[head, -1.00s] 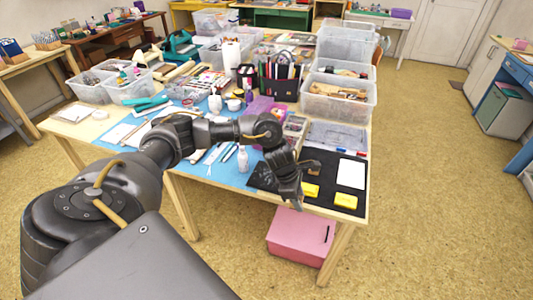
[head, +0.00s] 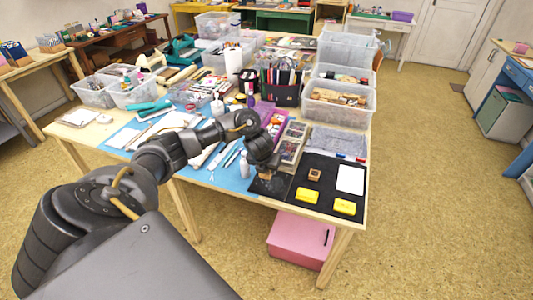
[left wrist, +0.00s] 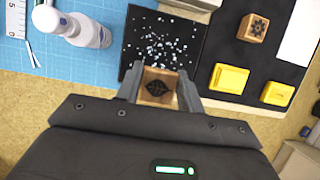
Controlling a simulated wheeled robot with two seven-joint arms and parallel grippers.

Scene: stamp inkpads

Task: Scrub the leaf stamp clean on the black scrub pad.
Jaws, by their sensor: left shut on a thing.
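My left gripper (head: 264,172) is shut on a small wooden stamp, with its fingers pointing down at the black scrub pad (head: 259,190). In the left wrist view the held leaf stamp (left wrist: 157,86) shows a dark leaf-like mark on its top, between the two fingertips (left wrist: 158,92). The scrub pad (left wrist: 150,22) there is black with scattered pale specks. The stamp is over its near part; I cannot tell whether it touches. A second wooden stamp (left wrist: 252,28) with a dark flower-like mark stands on the black mat. My right gripper is out of view.
The black mat (head: 325,169) to the right holds two yellow inkpads (head: 307,195) (head: 344,206) and a white paper (head: 350,178). A white bottle (left wrist: 85,30) stands left of the pad on the blue cutting mat. A box (head: 291,143) lies behind the pad.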

